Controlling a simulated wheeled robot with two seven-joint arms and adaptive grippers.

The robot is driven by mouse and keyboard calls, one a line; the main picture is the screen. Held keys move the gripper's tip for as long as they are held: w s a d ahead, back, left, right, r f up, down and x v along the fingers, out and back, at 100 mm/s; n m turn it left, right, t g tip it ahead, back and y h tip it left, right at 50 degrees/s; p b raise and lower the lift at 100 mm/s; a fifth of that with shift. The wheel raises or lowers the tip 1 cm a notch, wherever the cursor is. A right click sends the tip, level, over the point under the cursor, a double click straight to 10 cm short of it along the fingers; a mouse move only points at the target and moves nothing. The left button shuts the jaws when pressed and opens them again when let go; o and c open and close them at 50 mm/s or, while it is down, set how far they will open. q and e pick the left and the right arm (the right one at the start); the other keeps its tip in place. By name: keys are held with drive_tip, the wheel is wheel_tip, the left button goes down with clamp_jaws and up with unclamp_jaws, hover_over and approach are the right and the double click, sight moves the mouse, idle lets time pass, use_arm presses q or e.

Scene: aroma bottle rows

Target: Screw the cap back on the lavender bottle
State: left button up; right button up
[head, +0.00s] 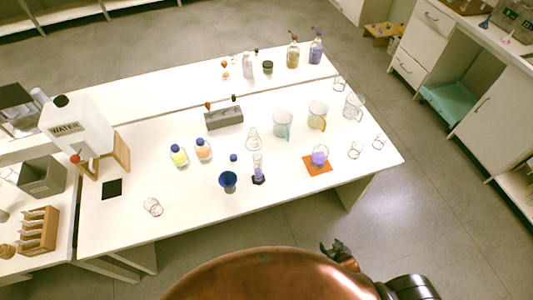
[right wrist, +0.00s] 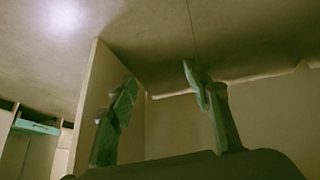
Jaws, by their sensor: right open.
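A small round bottle of lavender-coloured liquid (head: 320,156) stands on an orange mat (head: 317,168) on the right half of the white table; I see no blue cap on it. A loose blue cap (head: 234,157) lies near the table's middle, behind a dark blue funnel-like item (head: 228,180). My right gripper (head: 333,247) is in front of the table's near edge, apart from bottle and cap. The right wrist view shows its two fingers (right wrist: 157,88) spread, with nothing between them. My left gripper is not in view.
Two blue-capped bottles, yellow (head: 180,157) and orange (head: 203,150), stand left of the cap. A graduated cylinder (head: 258,168) stands between cap and mat. Glass jugs (head: 282,124) stand behind. A purple bottle (head: 316,50) is on the back shelf. The front right tabletop is mostly clear.

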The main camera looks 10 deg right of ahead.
drive_tip(key=s+a+f+g, duration=0.1)
drive_tip(key=s+f+g, duration=0.1)
drive_tip(key=s+f, duration=0.4)
drive_tip(key=s+a+f+n+g, duration=0.1)
drive_tip(key=s+f, duration=0.5)
drive_tip(key=s, duration=0.8)
drive_tip(key=s+a+f+g+y, duration=0.1)
drive_tip(key=s+a+f+g, duration=0.1)
drive_tip(key=s+f, duration=0.5)
drive_tip(key=s+g, duration=0.1)
drive_tip(key=s, duration=0.2)
drive_tip(key=shift+a, duration=0.35)
drive_tip(key=shift+c, duration=0.5)
